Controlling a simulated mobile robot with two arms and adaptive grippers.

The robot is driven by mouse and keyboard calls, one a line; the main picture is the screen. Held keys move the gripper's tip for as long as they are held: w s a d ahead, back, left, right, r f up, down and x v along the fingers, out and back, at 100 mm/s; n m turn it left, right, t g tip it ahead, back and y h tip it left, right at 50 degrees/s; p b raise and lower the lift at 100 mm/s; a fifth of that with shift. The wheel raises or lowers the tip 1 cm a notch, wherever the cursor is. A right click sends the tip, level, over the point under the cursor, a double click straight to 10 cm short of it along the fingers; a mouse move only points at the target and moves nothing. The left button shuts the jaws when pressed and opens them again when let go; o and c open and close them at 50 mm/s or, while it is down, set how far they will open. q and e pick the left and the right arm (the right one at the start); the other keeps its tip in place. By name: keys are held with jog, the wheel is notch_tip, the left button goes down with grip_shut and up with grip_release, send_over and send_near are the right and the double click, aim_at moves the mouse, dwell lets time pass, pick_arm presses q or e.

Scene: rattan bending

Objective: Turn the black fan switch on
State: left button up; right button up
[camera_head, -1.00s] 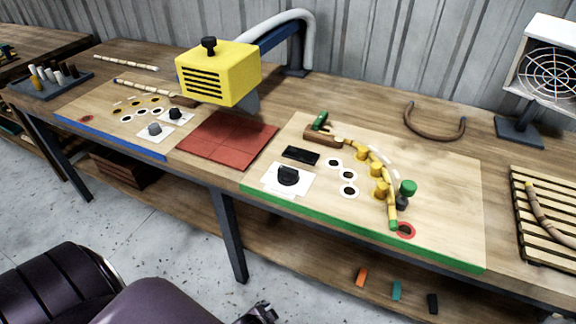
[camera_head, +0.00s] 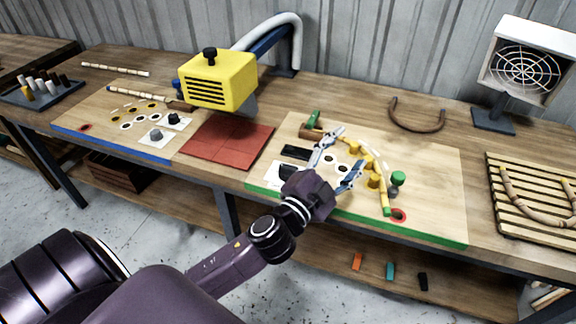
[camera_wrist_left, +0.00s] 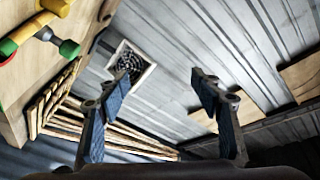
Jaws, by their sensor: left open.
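A black knob (camera_head: 288,172) sits on a white plate (camera_head: 271,175) on the green-edged board; my left gripper and wrist partly cover this area. Another black knob (camera_head: 173,118) sits on a white plate on the blue-edged board, beside a grey one (camera_head: 156,135). Which is the fan switch I cannot tell. The fan (camera_head: 527,70), a white box with a round grille, stands at the back right and shows in the left wrist view (camera_wrist_left: 131,66). My left gripper (camera_head: 344,156) is open and empty over the green-edged board, right of its knob. My right gripper is out of view.
Yellow pegs (camera_head: 374,181) and a green-topped peg (camera_head: 398,178) line a curved rattan piece, close to my left gripper. A yellow machine (camera_head: 217,82) stands behind a red mat (camera_head: 222,150). A slatted rack (camera_head: 505,213) with bent rattan is at the right.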

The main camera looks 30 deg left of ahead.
pick_arm(q)
jog(key=d+r+m+h, duration=0.6)
jog(key=d+m+h, duration=0.1)
jog(key=m, duration=0.1)
jog(key=d+r+m+g+h, duration=0.1)
jog(key=d+m+g+h, duration=0.1)
jog(key=d+m+h, duration=0.25)
jog(key=m+g+y, duration=1)
jog(key=g+y, duration=0.3)
jog(key=y, duration=0.1)
send_near(288, 167)
jog(key=f, duration=0.2)
jog(key=shift+m, duration=0.25)
jog(key=p+x, duration=0.1)
jog(key=x, duration=0.4)
jog(key=p+x, duration=0.1)
jog(key=x, duration=0.1)
jog(key=shift+w+p, duration=0.3)
jog(key=shift+w, duration=0.05)
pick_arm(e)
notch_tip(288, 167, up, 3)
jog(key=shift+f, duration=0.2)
